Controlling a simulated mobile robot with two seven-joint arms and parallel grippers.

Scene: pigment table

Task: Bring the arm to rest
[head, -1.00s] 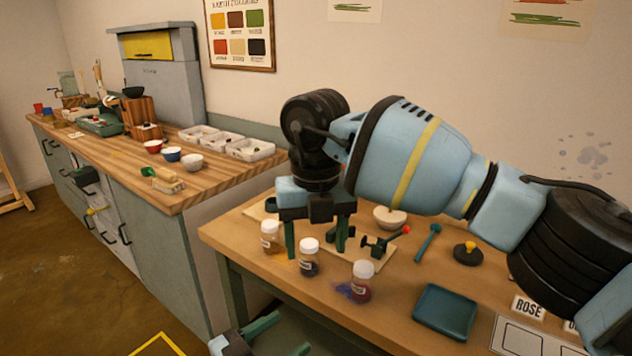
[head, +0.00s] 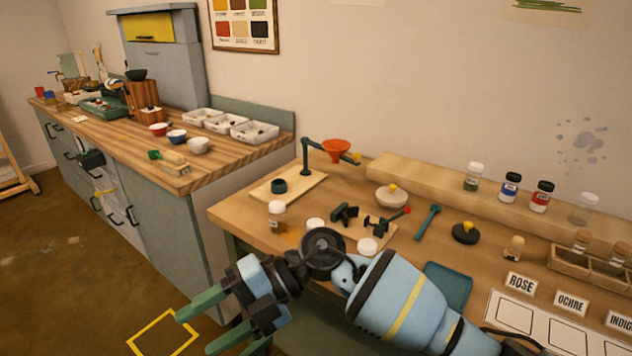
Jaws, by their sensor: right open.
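My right arm comes in from the lower right of the head view and reaches left past the front edge of the pigment table (head: 232,221). My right gripper (head: 200,330) is open and empty. Its green fingers point down and left, over the floor in front of the table. A green piece at the bottom edge, just beside it, may be a finger of my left gripper (head: 258,347); its jaws cannot be made out. The arm hides parts of the front jars and of the teal tray (head: 450,283).
A white-capped jar (head: 277,217) stands near the table's front left. An orange funnel (head: 336,150) sits on a stand behind it. More jars, including a red one (head: 541,197), line the raised back shelf. A wooden counter (head: 180,180) stands left. Floor is clear around the yellow outline (head: 165,332).

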